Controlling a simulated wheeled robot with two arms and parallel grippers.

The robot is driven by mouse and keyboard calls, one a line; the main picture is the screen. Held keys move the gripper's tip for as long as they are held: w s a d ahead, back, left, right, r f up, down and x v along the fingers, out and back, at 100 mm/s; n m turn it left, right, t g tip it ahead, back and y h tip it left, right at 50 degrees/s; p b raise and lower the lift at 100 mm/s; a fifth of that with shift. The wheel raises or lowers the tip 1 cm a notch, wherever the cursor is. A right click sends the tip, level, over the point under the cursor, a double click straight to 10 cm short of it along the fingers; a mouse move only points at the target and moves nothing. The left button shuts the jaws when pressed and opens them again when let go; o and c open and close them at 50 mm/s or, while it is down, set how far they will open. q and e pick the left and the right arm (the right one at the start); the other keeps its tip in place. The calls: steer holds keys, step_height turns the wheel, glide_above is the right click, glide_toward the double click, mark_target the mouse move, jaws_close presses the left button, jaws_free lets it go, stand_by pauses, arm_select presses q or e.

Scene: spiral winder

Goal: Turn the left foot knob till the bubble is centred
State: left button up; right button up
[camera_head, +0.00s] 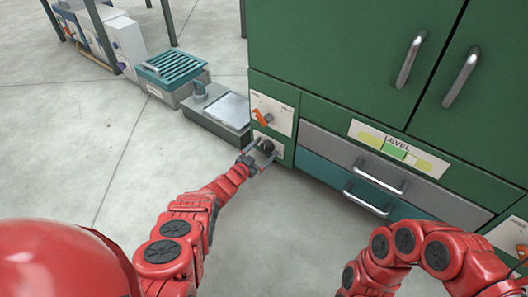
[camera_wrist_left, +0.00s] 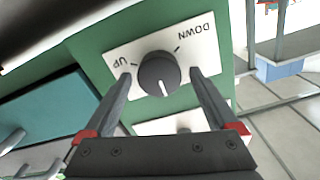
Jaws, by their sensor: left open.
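The left foot knob (camera_head: 267,146) is a dark round knob on a white plate low on the green cabinet. In the left wrist view the knob (camera_wrist_left: 158,73) sits between UP and DOWN marks, its white pointer line toward the picture's bottom. My left gripper (camera_head: 260,146) is open, its fingers on either side of the knob; the wrist view also shows this gripper (camera_wrist_left: 160,73). I cannot tell whether the fingers touch it. The LEVEL gauge (camera_head: 396,150) has a green middle and yellow-green ends; its bubble is too small to place. My right gripper is out of view.
Drawers with bar handles (camera_head: 380,177) lie to the right. A grey box (camera_head: 217,108) and a teal-lidded box (camera_head: 172,68) stand on the floor at left. The floor in front is clear.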

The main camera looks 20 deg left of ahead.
arm_select(q)
steer(key=c, duration=1.4)
steer(key=shift+o, duration=0.2)
